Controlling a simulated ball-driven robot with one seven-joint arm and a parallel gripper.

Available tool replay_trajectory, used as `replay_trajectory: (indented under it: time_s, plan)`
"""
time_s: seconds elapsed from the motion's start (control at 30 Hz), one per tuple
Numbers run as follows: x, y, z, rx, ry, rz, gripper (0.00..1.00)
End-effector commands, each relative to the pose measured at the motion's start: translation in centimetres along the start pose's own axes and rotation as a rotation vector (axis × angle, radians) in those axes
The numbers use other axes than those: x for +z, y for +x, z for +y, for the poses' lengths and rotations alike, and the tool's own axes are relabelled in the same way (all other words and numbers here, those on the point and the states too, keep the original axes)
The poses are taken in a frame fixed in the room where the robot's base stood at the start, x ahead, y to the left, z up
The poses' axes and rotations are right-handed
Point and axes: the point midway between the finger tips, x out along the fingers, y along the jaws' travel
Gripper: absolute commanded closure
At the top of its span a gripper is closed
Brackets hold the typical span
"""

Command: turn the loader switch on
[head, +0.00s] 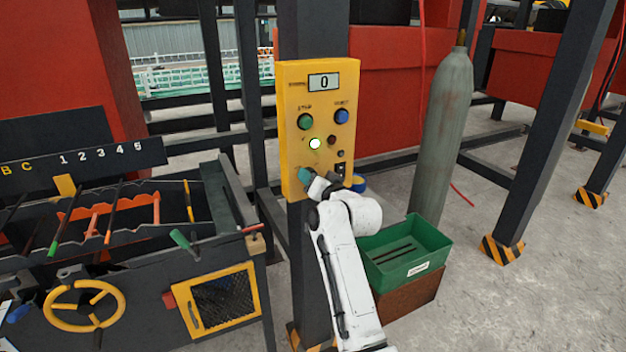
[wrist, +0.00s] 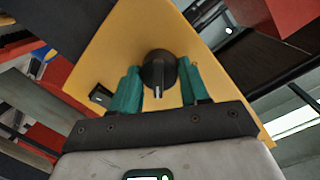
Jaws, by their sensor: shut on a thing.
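The yellow control panel (head: 291,110) is mounted on a dark post. My gripper (head: 305,175) is at its lower left corner, hiding the control there in the head view. In the wrist view a black rotary knob (wrist: 157,70) sits between my teal fingers, which are shut on it. Its white mark points down in that picture. I take this knob for the loader switch; no label on it can be read. A small black rocker switch (wrist: 100,95) is beside it, also seen in the head view (head: 341,169).
A grey gas cylinder (head: 442,130) and green bin (head: 408,262) stand right. A machine with a yellow handwheel (head: 84,305) stands left.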

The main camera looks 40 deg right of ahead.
Motion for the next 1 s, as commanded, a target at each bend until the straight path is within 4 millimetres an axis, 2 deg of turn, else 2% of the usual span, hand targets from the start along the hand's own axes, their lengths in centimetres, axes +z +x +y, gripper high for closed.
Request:
replay_trajectory:
  time_s: [0.47,0.5,0.77,1.0]
  plan:
    - [0.23,-0.01,0.19,0.002,0.017,-0.006,0.85]
    - [0.23,-0.01,0.20,0.002,0.017,-0.006,0.54]
    - [0.11,0.00,0.10,0.000,0.015,-0.003,0.30]
    - [0.06,-0.04,0.06,0.000,0.015,-0.002,0.30]
